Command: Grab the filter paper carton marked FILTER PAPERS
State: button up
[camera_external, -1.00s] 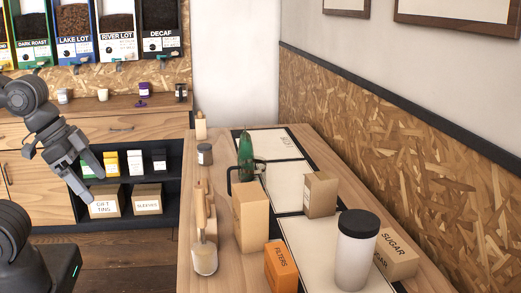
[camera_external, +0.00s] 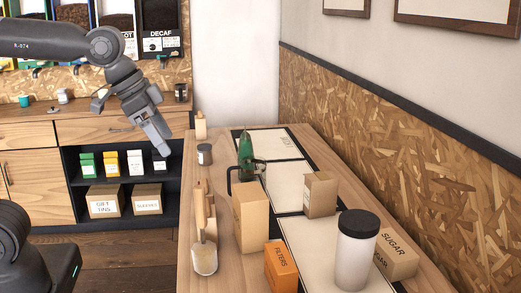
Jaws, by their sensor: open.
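No carton in view shows the readable words FILTER PAPERS. An orange box (camera_external: 280,268) reading FILTERS stands at the near end of the table, cut by the bottom edge of the picture. A taller tan carton (camera_external: 251,220) stands just behind it, with no readable words. A smaller brown carton (camera_external: 320,194) stands to its right, its marking too small to read. My gripper (camera_external: 164,148) is open and empty, pointing down and to the right. It is in the air left of the table, well away from all the cartons.
A wall bounds the right side. Shelves stand behind my arm.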

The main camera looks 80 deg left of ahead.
jog(key=w+a, duration=0.4)
jog(key=w, duration=0.9)
send_near(321, 176)
jog(key=shift+w+d+f+n+g, duration=0.35)
jog(key=shift+w+n+g, duration=0.05)
jog(key=shift+w, duration=0.25)
jog(key=shift+w+a+f, duration=0.2)
jog(key=shift+w+f, duration=0.1)
jog(key=shift+f, duration=0.2)
jog(key=x, duration=1)
jog(key=shift+s+a+f, duration=0.15)
jog(key=shift+a+f, duration=0.1)
jog(key=shift+c, duration=0.2)
jog(key=c, duration=1.1)
